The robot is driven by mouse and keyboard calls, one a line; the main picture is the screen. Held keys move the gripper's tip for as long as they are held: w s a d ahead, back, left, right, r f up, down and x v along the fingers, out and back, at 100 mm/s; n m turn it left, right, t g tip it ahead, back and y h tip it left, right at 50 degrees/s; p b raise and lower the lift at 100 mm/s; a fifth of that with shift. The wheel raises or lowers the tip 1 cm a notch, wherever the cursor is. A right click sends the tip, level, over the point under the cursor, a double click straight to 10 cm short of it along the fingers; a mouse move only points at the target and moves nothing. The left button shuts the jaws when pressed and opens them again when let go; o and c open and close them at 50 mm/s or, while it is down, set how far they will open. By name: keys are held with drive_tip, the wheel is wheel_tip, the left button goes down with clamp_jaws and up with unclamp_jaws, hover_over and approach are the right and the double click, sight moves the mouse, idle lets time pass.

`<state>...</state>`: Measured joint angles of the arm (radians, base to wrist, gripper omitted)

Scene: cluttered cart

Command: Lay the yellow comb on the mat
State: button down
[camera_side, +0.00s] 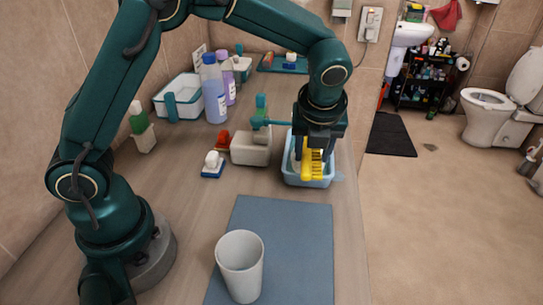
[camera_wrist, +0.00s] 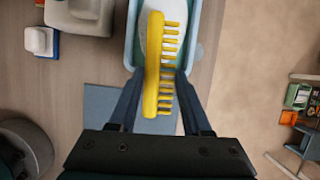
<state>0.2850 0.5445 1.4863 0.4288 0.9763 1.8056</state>
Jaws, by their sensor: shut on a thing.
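The yellow comb (camera_side: 312,168) is in my gripper (camera_side: 315,150), over the light blue bin in the side view. In the wrist view the comb (camera_wrist: 152,65) lies between the two fingers of my gripper (camera_wrist: 158,77), with its teeth pointing right. My gripper is shut on the comb. The blue-grey mat (camera_side: 290,235) lies flat nearer the camera, in front of the bin. Part of the mat (camera_wrist: 100,107) also shows in the wrist view, below the bin. How high the comb is above the bin is hard to tell.
A white cup (camera_side: 240,265) stands on the mat's near left part. The light blue bin (camera_side: 323,181) holds something white. A beige container (camera_side: 251,148) and a blue-and-white brush (camera_side: 212,165) stand left of it. Bottles (camera_side: 213,90) are farther back. The mat's right and far parts are clear.

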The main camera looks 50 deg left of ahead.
drive_tip(key=s+d, duration=0.7)
drive_tip(key=s+a+r, duration=0.3)
drive_tip(key=a+r, duration=0.1)
drive_tip(key=a, duration=0.5)
hover_over(301, 244)
drive_tip(key=s, duration=0.1)
drive_tip(key=shift+m, duration=0.3)
drive_tip(key=f, duration=0.6)
drive_tip(key=shift+d+f, duration=0.35)
drive_tip(key=shift+d, duration=0.05)
drive_tip(key=shift+f, duration=2.05)
drive_tip(key=shift+f, duration=0.15)
drive_tip(key=shift+c, duration=1.7)
unclamp_jaws()
